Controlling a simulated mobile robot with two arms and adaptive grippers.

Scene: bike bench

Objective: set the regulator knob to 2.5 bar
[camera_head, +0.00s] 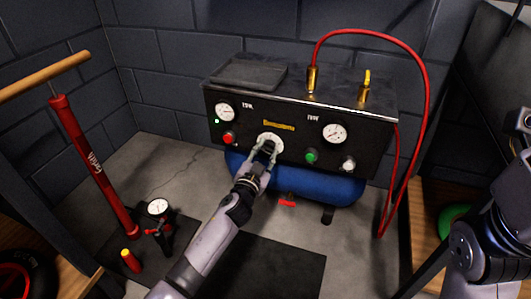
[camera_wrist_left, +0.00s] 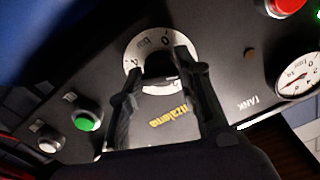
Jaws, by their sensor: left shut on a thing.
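The black regulator knob (camera_head: 269,146) sits in a pale round dial plate on the front of the dark compressor panel. The fingers cover part of the dial, and I cannot read the knob's setting. A round gauge (camera_head: 334,133) is right of the knob; its reading is too small to tell.
The tank gauge (camera_head: 225,112) and a red button (camera_head: 228,138) are left of the knob. A green button (camera_head: 311,157) and a white knob (camera_head: 348,164) are to the right. A red hose (camera_head: 426,100) loops down the right side. A red floor pump (camera_head: 93,165) stands left.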

